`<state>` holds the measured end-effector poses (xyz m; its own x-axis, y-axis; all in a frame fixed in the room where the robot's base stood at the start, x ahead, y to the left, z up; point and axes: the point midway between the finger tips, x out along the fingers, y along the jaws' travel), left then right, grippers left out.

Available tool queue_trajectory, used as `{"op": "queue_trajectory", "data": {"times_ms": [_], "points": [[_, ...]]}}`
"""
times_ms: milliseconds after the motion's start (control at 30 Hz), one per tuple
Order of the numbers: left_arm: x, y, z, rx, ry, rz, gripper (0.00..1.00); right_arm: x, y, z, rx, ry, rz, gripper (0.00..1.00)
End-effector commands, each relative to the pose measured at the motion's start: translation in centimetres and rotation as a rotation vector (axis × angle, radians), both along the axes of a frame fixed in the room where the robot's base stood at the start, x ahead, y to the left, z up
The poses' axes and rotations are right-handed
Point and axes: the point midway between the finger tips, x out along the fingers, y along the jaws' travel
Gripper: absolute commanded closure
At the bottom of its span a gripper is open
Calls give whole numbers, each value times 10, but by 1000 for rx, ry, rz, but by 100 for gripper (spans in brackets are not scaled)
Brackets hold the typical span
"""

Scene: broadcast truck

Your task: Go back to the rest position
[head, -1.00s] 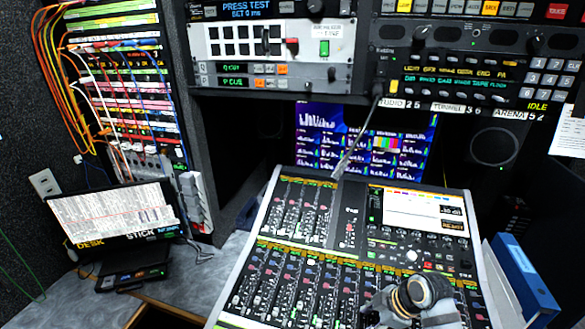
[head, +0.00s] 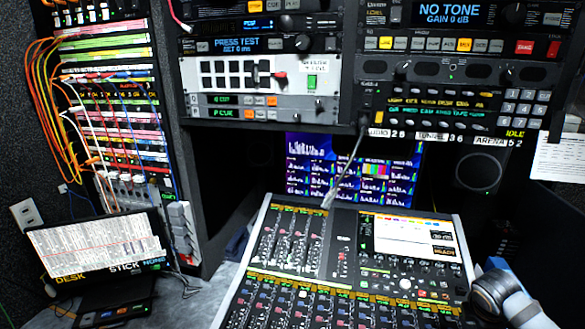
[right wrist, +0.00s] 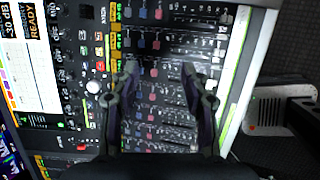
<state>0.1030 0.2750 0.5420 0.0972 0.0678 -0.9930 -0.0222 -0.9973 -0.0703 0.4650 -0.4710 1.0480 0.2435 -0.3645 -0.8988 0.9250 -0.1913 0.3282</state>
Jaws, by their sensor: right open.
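My right gripper (right wrist: 159,76) shows in the right wrist view with its two dark fingers spread apart and nothing between them. It is over the fader area of the mixing console (right wrist: 222,85), whose rows of faders and coloured buttons lie beyond the fingertips. In the head view a grey, rounded part of my right arm is at the lower right, by the console's right edge; the fingers cannot be made out there. The console (head: 345,262) fills the lower middle of that view. My left gripper is not in view.
A gooseneck microphone (head: 345,170) rises from the console toward the rack (head: 262,75). A small screen (head: 98,245) stands at the left below a patch bay (head: 110,100) with orange cables. Monitors (head: 310,165) stand behind the console. A grey box (right wrist: 268,115) lies beside the console.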

Motion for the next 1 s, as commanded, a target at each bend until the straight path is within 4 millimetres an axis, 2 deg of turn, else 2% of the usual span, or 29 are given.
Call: {"op": "queue_trajectory", "data": {"times_ms": [33,133,233,367,400,467,500,600,700,833,900,1000], "points": [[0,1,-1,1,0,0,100,-1,-19,-21,6,-17,-74,55],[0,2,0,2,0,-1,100,1,-60,-48,-6,-87,-210,55],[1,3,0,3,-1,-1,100,-6,-107,-77,-31,-161,-345,55],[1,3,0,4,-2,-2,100,-35,-180,-119,-86,-270,-517,55],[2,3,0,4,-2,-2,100,-50,-206,-132,-108,-307,-568,55],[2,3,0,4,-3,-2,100,-77,-244,-150,-141,-363,-636,55],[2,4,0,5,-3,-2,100,-98,-267,-160,-161,-398,-672,55],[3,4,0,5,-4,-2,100,-151,-315,-179,-200,-469,-739,55],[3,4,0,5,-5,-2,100,-205,-350,-190,-221,-516,-781,55],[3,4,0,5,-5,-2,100,-277,-381,-197,-227,-551,-820,55],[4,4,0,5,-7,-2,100,-278,-345,-237,-161,-534,-852,55],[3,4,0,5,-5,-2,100,-292,-301,-283,-96,-496,-896,55]]}}
